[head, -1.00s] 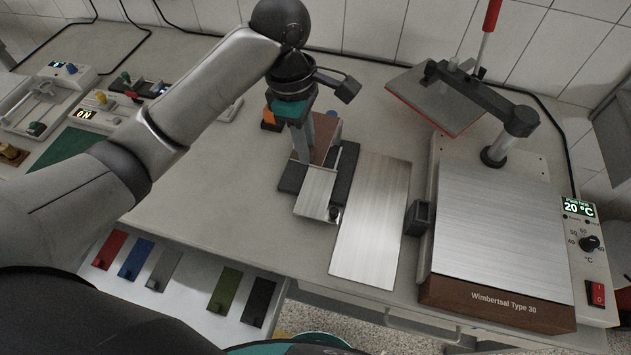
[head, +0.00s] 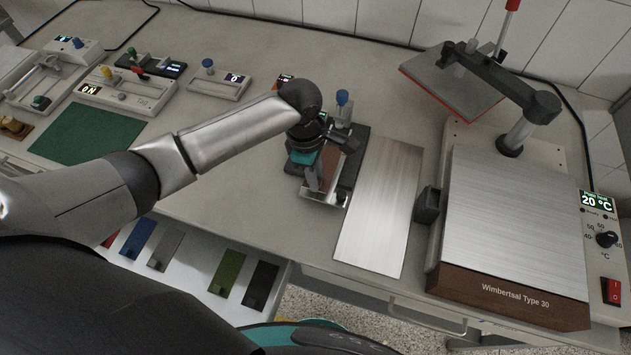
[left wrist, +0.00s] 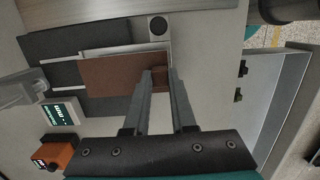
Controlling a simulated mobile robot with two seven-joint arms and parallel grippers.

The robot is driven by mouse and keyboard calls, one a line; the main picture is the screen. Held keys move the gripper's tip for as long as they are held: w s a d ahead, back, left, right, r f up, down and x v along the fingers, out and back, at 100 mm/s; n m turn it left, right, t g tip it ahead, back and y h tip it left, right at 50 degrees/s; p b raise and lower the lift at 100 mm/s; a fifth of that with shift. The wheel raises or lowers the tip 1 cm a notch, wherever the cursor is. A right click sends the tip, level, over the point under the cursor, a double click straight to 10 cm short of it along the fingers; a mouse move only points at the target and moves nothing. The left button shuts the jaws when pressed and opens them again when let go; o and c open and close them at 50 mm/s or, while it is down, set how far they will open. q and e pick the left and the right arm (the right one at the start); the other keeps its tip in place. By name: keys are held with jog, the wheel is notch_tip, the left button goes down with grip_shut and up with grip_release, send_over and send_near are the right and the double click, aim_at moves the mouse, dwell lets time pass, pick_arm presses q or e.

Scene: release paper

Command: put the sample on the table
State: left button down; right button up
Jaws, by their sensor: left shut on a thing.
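The sample appears to be the brown rectangular sheet (head: 328,166), at the small dark-based device (head: 357,158) in the middle of the table (head: 235,200). In the left wrist view the sheet (left wrist: 108,76) lies over the device's metal and black plates, with a small brown tab at its right edge. My left gripper (left wrist: 160,76) is shut on that tab, its fingers pointing away from the camera. In the head view my left gripper (head: 314,182) and arm cover part of the sheet. I cannot tell whether the sheet is clear of the device. My right gripper is not in view.
A bare metal plate (head: 380,205) lies right of the device, before the heated press (head: 512,225) with its raised lid (head: 452,85). A green mat (head: 85,135) and small instruments are at left. An open drawer (head: 190,255) holds several coloured plates below the table edge.

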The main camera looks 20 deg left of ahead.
pick_arm(q)
notch_tip(320, 180, down, 2)
jog(key=shift+f, duration=0.25)
jog(key=shift+f, duration=0.2)
jog(key=c, duration=0.7)
grip_release()
jog(key=shift+c, duration=0.2)
jog(key=shift+r, duration=0.15)
notch_tip(320, 180, up, 12)
jog(key=a+p, duration=0.1)
jog(key=p, duration=0.1)
jog(key=shift+a, duration=0.2)
